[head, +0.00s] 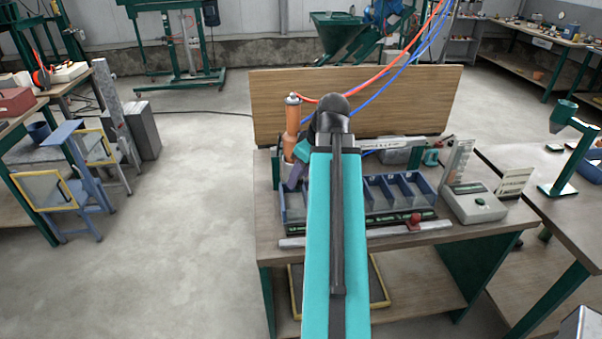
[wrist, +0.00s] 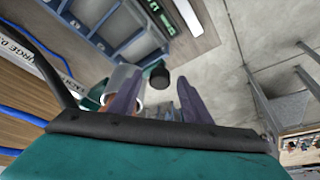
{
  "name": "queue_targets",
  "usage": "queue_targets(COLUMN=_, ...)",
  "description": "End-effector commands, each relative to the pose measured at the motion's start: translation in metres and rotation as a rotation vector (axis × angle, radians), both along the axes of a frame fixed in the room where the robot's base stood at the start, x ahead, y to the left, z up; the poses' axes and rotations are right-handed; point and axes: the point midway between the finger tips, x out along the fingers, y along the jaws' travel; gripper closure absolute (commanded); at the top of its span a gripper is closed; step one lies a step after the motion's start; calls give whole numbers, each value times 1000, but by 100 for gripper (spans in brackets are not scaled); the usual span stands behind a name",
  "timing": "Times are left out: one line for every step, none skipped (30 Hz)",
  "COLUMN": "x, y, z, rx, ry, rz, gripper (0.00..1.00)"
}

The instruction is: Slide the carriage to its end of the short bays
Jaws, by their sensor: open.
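A blue tray with several bays (head: 400,187) stands on the workbench, its left middle hidden behind my teal arm. A silver rail (head: 385,231) runs along its front. A small carriage with a red knob (head: 415,222) sits on the rail, right of my arm. My gripper (head: 295,176) is at the tray's left end, well left of the carriage. In the wrist view its purple fingers (wrist: 158,100) are apart with nothing held between them. The wrist view also shows the bays (wrist: 110,25) and part of the rail (wrist: 188,17); the red knob is not seen there.
An orange cylinder (head: 292,125) stands upright beside my gripper. A black round end (wrist: 159,78) shows beyond the fingers. A wooden backboard (head: 420,100) stands behind, with red and blue hoses above. A pale device (head: 474,203) stands right of the tray.

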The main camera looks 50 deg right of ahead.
Motion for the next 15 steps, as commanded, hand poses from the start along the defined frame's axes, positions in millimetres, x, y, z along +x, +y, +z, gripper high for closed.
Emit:
queue_targets(x=0, y=0, z=-1, rx=0, ry=1, rz=0, gripper=56)
queue_targets(x=0, y=0, z=-2, rx=0, ry=1, rz=0, gripper=56)
queue_targets(x=1, y=0, z=-2, rx=0, ry=1, rz=0, gripper=56)
queue_targets(x=1, y=0, z=-2, rx=0, ry=1, rz=0, gripper=56)
queue_targets(x=1, y=0, z=-2, rx=0, ry=0, rz=0, gripper=56)
queue_targets(x=1, y=0, z=-2, rx=0, ry=0, rz=0, gripper=56)
queue_targets(x=1, y=0, z=-2, rx=0, ry=0, rz=0, gripper=56)
queue_targets(x=1, y=0, z=-2, rx=0, ry=0, rz=0, gripper=56)
queue_targets(x=1, y=0, z=-2, rx=0, ry=0, rz=0, gripper=56)
queue_targets(x=1, y=0, z=-2, rx=0, ry=0, rz=0, gripper=56)
queue_targets(x=1, y=0, z=-2, rx=0, ry=0, rz=0, gripper=57)
queue_targets(x=1, y=0, z=-2, rx=0, ry=0, rz=-1, gripper=64)
queue_targets(x=1, y=0, z=-2, rx=0, ry=0, rz=-1, gripper=69)
queue_targets(x=1, y=0, z=-2, rx=0, ry=0, rz=-1, gripper=74)
queue_targets(x=1, y=0, z=-2, rx=0, ry=0, rz=-1, gripper=81)
